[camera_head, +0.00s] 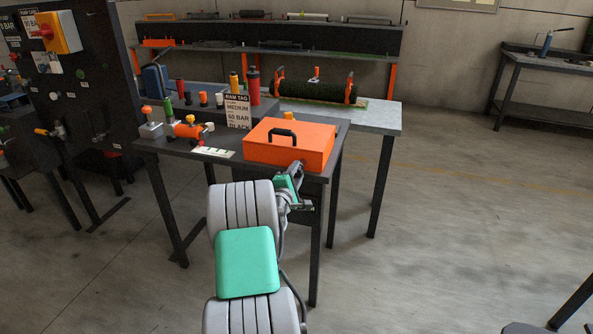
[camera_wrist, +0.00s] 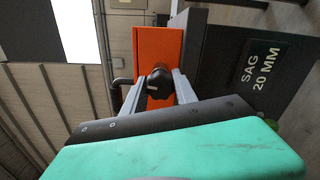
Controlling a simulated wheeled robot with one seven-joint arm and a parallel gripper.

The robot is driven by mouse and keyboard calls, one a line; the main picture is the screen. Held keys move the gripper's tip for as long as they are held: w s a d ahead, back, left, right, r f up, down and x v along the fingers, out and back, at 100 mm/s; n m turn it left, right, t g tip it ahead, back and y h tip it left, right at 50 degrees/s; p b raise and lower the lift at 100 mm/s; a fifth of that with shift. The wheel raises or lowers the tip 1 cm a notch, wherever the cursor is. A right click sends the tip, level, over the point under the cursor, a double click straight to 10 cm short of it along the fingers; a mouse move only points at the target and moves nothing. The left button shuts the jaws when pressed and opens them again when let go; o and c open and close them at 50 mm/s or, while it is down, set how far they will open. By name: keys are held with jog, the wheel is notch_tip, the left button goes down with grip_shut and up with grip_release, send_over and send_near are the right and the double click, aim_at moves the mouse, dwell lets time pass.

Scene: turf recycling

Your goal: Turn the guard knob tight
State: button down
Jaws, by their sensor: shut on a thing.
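The orange guard (camera_head: 290,145) is a box-like cover with a black handle on top, sitting on the dark table. It also shows in the wrist view (camera_wrist: 148,42). The black guard knob (camera_wrist: 157,84) is on its front face, between my two grey fingers. My gripper (camera_wrist: 159,82) is shut on the knob, one finger on each side. In the head view my gripper (camera_head: 297,170) is at the guard's front right corner, and the knob is hidden there. How tight the knob is cannot be told.
A "RAM TAG" sign (camera_head: 237,111) stands behind the guard. An orange fitting (camera_head: 187,131) and a pale card (camera_head: 214,152) are to its left. A "SAG 20 MM" plate (camera_wrist: 264,66) is at the right of the wrist view.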

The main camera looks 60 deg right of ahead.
jog(key=shift+r+n+p, duration=0.1)
jog(key=shift+n+p, duration=0.3)
jog(key=shift+n, duration=0.5)
jog(key=c, duration=1)
grip_release()
jog(key=shift+o, duration=0.2)
jog(key=s+a, duration=0.1)
jog(key=a, duration=0.6)
jog(key=shift+s+a+b, duration=0.15)
jog(key=shift+a+b, duration=0.2)
jog(key=shift+b, duration=0.1)
